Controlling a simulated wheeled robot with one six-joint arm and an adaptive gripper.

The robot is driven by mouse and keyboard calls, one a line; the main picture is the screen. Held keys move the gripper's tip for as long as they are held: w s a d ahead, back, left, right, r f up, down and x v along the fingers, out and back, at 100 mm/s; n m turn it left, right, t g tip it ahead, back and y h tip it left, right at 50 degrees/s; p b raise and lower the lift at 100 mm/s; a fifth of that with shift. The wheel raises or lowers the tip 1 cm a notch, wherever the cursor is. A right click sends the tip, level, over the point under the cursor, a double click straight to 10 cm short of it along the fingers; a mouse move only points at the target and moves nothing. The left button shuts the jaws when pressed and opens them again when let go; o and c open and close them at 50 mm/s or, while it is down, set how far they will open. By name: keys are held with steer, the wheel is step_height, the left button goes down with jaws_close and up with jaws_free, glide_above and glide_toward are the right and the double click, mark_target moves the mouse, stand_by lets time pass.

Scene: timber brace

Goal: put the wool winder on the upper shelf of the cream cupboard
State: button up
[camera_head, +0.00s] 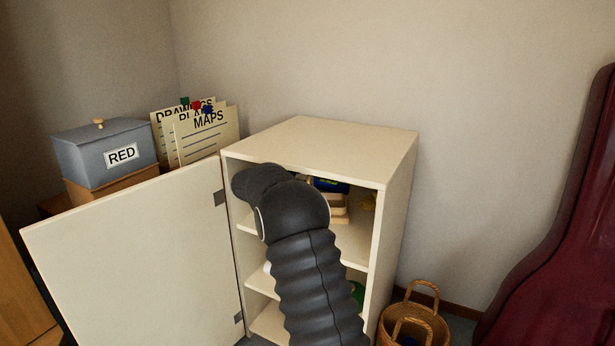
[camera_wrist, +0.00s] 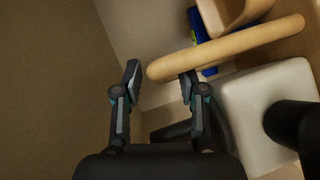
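The cream cupboard (camera_head: 345,150) stands open, its door (camera_head: 130,265) swung out to the left. My arm reaches into its upper opening and hides much of the upper shelf (camera_head: 352,246); my gripper is hidden in the head view. In the wrist view my gripper (camera_wrist: 160,80) has its fingers apart. A rounded wooden bar (camera_wrist: 240,48) lies past the fingertips, its end showing in the gap; I see no clear grip on it. A white block (camera_wrist: 265,105) with a black round part (camera_wrist: 292,125) is at right. I cannot tell which of these pieces belong to the wool winder.
On the upper shelf are a blue item (camera_head: 330,185) and pale wooden pieces (camera_head: 338,206). A green thing (camera_head: 357,292) sits lower. A wicker basket (camera_head: 415,322) and dark red case (camera_head: 560,230) stand right. A grey box marked RED (camera_head: 105,155) and folders (camera_head: 205,135) are left.

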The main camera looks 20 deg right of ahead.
steer(key=shift+d, duration=0.1)
steer(key=v, duration=1.2)
steer(key=shift+b, duration=0.45)
steer(key=shift+r, duration=0.1)
